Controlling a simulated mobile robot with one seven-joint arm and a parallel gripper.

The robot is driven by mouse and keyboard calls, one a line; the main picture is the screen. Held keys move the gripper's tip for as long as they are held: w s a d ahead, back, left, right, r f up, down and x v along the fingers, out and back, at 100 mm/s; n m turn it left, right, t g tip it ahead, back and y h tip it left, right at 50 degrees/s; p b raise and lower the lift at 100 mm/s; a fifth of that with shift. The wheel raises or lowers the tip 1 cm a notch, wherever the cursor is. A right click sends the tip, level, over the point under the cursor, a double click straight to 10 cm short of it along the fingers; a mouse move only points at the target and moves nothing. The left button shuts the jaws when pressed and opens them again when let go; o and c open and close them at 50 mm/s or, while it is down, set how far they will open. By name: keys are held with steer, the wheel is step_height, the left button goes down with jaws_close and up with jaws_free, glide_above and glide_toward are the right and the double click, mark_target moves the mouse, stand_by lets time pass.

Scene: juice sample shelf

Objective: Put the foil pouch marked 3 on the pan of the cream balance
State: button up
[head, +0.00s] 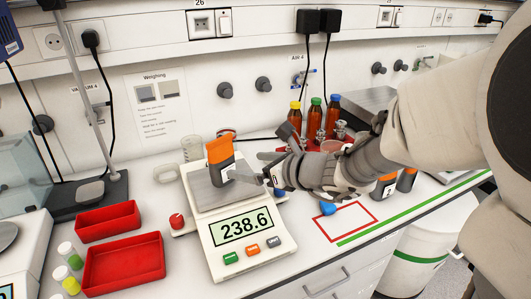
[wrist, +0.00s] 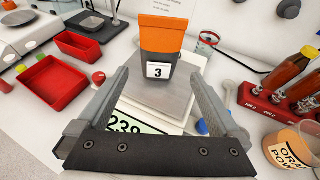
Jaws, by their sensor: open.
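The foil pouch marked 3 (head: 220,161) has an orange top and a dark body. It stands upright on the grey pan (head: 201,189) of the cream balance (head: 215,237), whose display reads 238.6. In the wrist view the pouch (wrist: 159,50) shows its white label with a 3, and the pan (wrist: 178,105) lies under it. My gripper (head: 257,168) is open, just to the right of the pouch in the head view. In the wrist view my gripper's fingers (wrist: 160,78) are spread wide, with the pouch beyond the gap, apart from both.
Red trays (head: 125,264) and a red-knobbed weight (head: 177,221) sit left of the balance. Brown bottles (head: 315,118) stand in a red rack behind my gripper. More orange-topped pouches (head: 385,187) stand under my arm. A red-outlined area (head: 345,222) lies to the right.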

steer(key=s+d+r+n+g+h, duration=0.1)
steer(key=s+n+g, duration=0.1)
steer(key=s+n, duration=0.5)
steer(key=s+d+r+n+g, duration=0.2)
steer(key=s+n, duration=0.5)
steer(key=n, duration=0.1)
steer(key=s+d+n+h, duration=0.4)
steer(key=d+n, duration=0.1)
steer(key=d, duration=0.2)
steer(key=s+d+n+h, duration=0.4)
steer(key=d+n+h, duration=0.1)
steer(key=d, duration=0.3)
steer(key=shift+f+n+t, duration=0.3)
steer(key=shift+n, duration=0.4)
steer(key=shift+r, duration=0.1)
